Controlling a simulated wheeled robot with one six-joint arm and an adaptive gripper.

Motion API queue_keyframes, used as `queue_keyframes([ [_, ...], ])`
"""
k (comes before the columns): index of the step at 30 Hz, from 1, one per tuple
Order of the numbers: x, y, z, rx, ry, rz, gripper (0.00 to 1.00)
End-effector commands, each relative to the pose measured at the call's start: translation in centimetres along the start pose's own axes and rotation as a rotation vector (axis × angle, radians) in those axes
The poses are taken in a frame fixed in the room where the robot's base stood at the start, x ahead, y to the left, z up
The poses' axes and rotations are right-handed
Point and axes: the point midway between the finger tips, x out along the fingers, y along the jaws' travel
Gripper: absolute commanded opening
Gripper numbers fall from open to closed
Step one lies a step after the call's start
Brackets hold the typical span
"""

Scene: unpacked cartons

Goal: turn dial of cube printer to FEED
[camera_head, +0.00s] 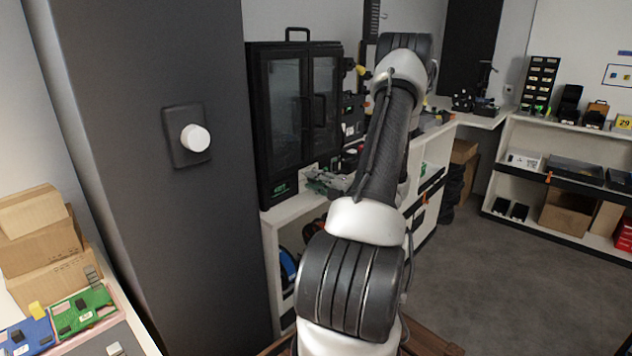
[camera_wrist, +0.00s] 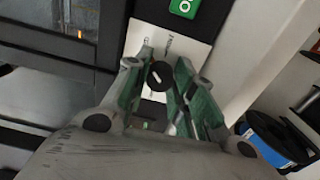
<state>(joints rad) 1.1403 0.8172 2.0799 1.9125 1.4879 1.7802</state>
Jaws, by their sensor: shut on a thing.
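The cube printer (camera_head: 285,100) is a black cabinet with two glass doors, left of my arm in the head view. In the wrist view, its black dial (camera_wrist: 158,76) with a short white mark sits on a white plate (camera_wrist: 192,50). The small print on the plate is too blurred to read. My gripper (camera_wrist: 163,70), with green-grey fingers, is shut on the dial, one finger on each side. In the head view my gripper (camera_head: 328,181) is at the printer's lower right; the dial cannot be made out there.
A green square (camera_wrist: 185,7) with a white symbol is above the plate. A blue spool (camera_wrist: 270,138) lies at lower right in the wrist view. A dark column (camera_head: 150,230) with a white knob (camera_head: 195,138) stands at left. Grey floor (camera_head: 490,280) is clear at right.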

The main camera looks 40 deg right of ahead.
Motion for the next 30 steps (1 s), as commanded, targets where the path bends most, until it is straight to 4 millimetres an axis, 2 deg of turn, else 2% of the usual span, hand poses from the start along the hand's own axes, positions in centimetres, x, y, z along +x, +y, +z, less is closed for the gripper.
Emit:
queue_keyframes([
  [15, -0.05, -0.02, 0.23, 0.02, -0.006, -0.001, 0.01],
  [16, -0.05, -0.02, 0.23, 0.02, -0.006, -0.001, 0.27],
  [19, -0.04, -0.02, 0.19, 0.02, -0.005, -0.001, 0.45],
  [20, -0.03, -0.02, 0.17, 0.02, -0.004, -0.001, 0.47],
  [30, -0.28, -0.02, 0.1, 0.021, -0.003, -0.001, 0.47],
])
